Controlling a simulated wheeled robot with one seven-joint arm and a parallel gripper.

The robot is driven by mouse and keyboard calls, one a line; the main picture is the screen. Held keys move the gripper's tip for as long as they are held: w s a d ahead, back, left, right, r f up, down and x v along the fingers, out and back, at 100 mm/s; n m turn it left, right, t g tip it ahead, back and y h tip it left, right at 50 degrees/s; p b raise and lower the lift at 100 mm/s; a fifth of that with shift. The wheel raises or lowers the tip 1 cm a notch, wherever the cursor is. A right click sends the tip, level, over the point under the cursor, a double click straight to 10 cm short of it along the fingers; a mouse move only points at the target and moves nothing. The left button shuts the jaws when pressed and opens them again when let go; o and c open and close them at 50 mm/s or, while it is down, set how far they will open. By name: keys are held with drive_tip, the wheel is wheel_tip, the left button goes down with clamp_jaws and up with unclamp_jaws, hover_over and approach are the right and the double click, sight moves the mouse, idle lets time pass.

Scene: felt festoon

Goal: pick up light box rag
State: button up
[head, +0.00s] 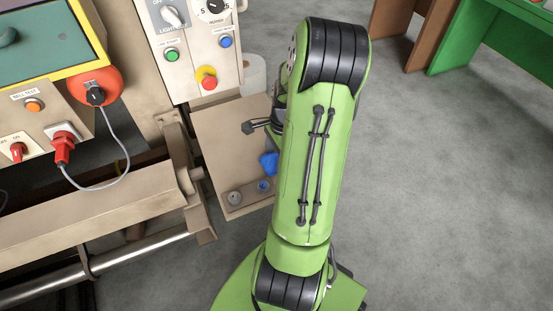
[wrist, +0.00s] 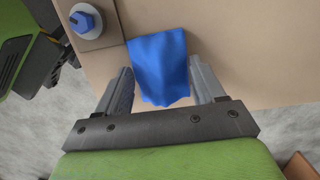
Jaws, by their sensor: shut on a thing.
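The rag is a blue cloth (wrist: 158,68), lying against a flat beige surface (wrist: 245,45) in the wrist view. My gripper (wrist: 160,72) has one finger on each side of the rag and is shut on it. The rag's lower edge hangs loosely between the fingers. In the head view a blue patch of the rag (head: 268,163) shows beside my green arm, over the beige panel (head: 225,135). My arm hides most of the gripper there.
A blue knob (wrist: 85,22) sits on a brown plate beside the rag. A control box (head: 195,50) with buttons and a machine with a red plug (head: 63,145) and grey cable stand at left. A green table (head: 490,35) is at top right. The grey floor at right is clear.

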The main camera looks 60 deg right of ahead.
wheel_tip(320, 180, up, 10)
drive_tip(key=p, duration=0.3)
drive_tip(key=shift+p, duration=0.4)
